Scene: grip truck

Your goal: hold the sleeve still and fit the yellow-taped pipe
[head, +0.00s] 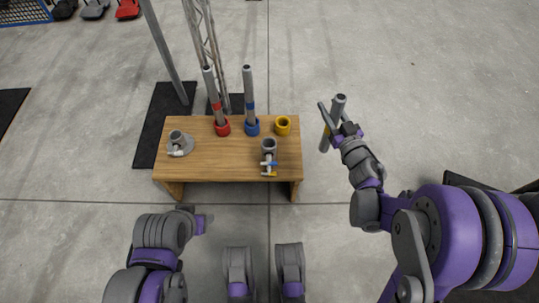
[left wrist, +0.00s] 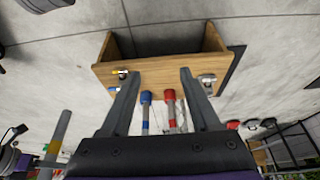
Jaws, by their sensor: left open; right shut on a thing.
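The yellow sleeve (head: 283,125) stands empty at the back right of the wooden bench top. The yellow-taped pipe (head: 339,103) is a grey tube held in the air right of the bench, tilted slightly, clear of the sleeve. My right gripper (head: 333,122) is shut on it around its middle, partly covering the tape. The pipe also shows at the left of the left wrist view (left wrist: 61,128). My left gripper (left wrist: 162,75) is open and empty, with the bench beyond its fingers. In the head view its fingers are not clearly seen, in front of the bench. The left wrist view does not show the yellow sleeve.
On the bench (head: 215,164), a red sleeve (head: 222,129) and a blue sleeve (head: 252,128) hold upright pipes. Two grey clamps stand nearer the front, one left (head: 179,145) and one right (head: 268,149). A truss and pole rise behind. Floor right of the bench is clear.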

